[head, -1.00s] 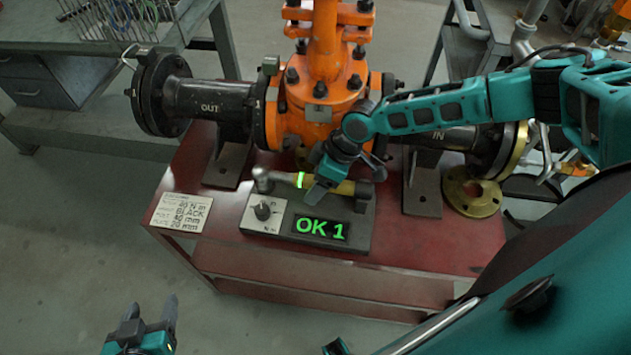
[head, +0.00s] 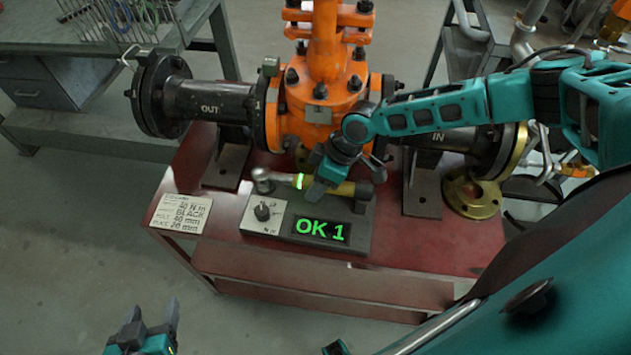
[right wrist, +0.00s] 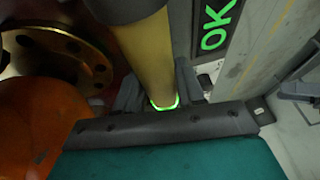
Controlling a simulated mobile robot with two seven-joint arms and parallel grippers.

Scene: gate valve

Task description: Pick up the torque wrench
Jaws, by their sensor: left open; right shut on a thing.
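The torque wrench (head: 347,188) lies across a grey tester box on the red bench, its metal head at the left, a lit green ring near the middle and a yellow handle with a dark end at the right. My right gripper (head: 316,191) is shut on the wrench by the green ring and hides part of it. In the right wrist view the yellow handle (right wrist: 150,65) runs between the fingers, with the green ring at them. My left gripper (head: 152,318) is open and empty at the bottom left, away from the bench.
The tester box's display (head: 321,229) reads "OK 1", beside a dial (head: 263,212). An orange gate valve (head: 322,105) with black pipes stands close behind. A label card (head: 181,213) lies at the left and a brass flange (head: 472,193) at the right.

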